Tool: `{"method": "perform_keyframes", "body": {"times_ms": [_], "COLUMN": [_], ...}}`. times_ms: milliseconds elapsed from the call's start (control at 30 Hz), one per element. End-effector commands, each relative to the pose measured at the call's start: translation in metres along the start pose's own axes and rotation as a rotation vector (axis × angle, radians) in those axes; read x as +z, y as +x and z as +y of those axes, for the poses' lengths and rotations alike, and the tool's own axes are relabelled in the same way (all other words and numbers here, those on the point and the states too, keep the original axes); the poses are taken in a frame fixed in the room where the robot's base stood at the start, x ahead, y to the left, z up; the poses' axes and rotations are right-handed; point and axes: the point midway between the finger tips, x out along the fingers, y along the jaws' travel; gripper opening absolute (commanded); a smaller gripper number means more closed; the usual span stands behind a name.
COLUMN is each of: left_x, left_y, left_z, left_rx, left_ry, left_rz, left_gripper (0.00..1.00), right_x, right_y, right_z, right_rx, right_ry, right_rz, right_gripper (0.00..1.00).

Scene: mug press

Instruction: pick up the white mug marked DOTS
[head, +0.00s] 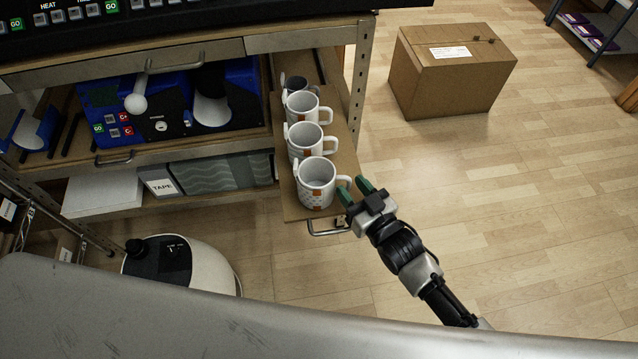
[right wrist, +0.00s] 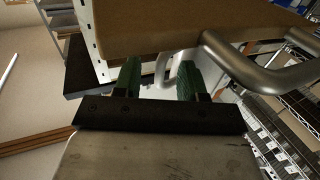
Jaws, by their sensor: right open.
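The white mug with a dotted pattern and an orange patch (head: 316,187) stands upright at the front end of a row of mugs on a pulled-out wooden board (head: 293,207). Its handle points right. My right gripper (head: 354,190) is open, with its green fingertips at the handle; I cannot tell if they touch it. In the right wrist view a curved white piece, apparently the handle (right wrist: 166,66), shows between the open fingers (right wrist: 158,76). The lettering on the mug is too small to read. My left gripper is not in view.
More white mugs stand close behind, one in the middle (head: 305,153) and one further back (head: 301,118). A metal pull handle (head: 328,230) sits under the board's front edge, close to my right gripper.

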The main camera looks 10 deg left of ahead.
Motion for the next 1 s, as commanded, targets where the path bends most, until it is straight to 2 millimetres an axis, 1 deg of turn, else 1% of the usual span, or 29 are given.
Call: {"method": "perform_keyframes", "body": {"times_ms": [133, 400, 833, 933, 1000], "left_x": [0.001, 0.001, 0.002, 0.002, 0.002], "left_y": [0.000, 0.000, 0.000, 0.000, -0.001], "left_z": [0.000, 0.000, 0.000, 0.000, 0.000], "left_rx": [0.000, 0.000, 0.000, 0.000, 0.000], "left_ry": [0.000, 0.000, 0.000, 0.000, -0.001], "left_rz": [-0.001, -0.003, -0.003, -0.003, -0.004], "left_gripper": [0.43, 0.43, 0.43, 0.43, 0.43], "right_x": [0.000, 0.001, 0.001, -0.003, -0.009], "right_y": [0.000, -0.001, -0.001, -0.001, -0.001], "right_z": [0.000, 0.000, -0.001, -0.001, -0.001], "right_rx": [0.000, 0.000, -0.001, -0.001, -0.001], "right_ry": [0.000, 0.000, 0.001, 0.001, 0.001], "right_rz": [-0.001, -0.001, -0.003, -0.004, -0.001], "right_gripper": [0.41, 0.00, 0.00, 0.00, 0.00]}}
